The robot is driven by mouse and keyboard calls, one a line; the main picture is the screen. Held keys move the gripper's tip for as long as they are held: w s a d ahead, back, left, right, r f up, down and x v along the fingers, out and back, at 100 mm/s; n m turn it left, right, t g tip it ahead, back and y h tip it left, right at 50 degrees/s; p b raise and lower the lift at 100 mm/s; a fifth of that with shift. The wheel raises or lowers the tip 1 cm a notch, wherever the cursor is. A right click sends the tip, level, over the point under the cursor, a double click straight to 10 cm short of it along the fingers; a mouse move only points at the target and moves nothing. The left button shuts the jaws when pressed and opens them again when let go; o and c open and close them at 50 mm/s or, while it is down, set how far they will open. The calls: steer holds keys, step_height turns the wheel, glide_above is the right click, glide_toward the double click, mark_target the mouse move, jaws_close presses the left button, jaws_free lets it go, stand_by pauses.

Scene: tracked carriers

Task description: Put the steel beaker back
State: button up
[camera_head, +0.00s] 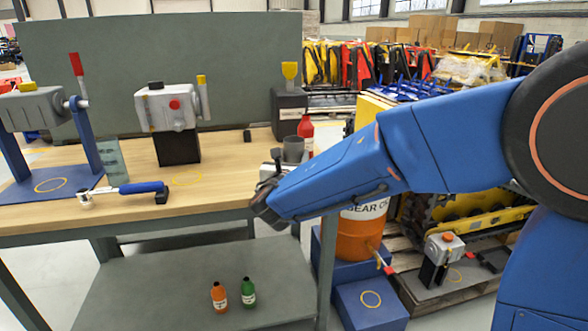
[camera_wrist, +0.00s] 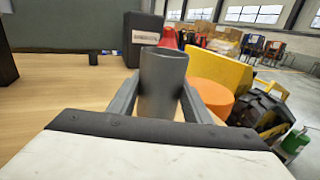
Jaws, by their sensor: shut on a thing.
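The steel beaker (camera_head: 293,149) is a grey, open-topped cylinder at the right end of the workbench. It stands upright between the fingers of my gripper (camera_head: 277,160). In the wrist view the beaker (camera_wrist: 162,85) fills the middle, with one finger of my gripper (camera_wrist: 160,105) pressed on each side. My gripper is shut on it. The beaker's lower part is hidden, so I cannot tell whether it touches the bench top.
A red bottle (camera_head: 306,132) and a dark box with a yellow top (camera_head: 290,105) stand just behind the beaker. The wooden bench (camera_head: 225,165) holds a grey machine (camera_head: 168,108) and a blue-handled tool (camera_head: 140,188). An orange drum (camera_head: 358,236) stands below right.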

steer(key=shift+f, duration=1.85)
steer(key=o, duration=1.2)
steer(key=shift+f, duration=0.1)
steer(key=shift+s+a, duration=0.1)
steer(key=shift+s, duration=0.15)
steer(key=s, duration=0.7)
steer(key=s+a, duration=0.1)
steer(key=s, duration=0.3)
steer(key=shift+s+a, duration=0.1)
steer(key=shift+s, duration=0.1)
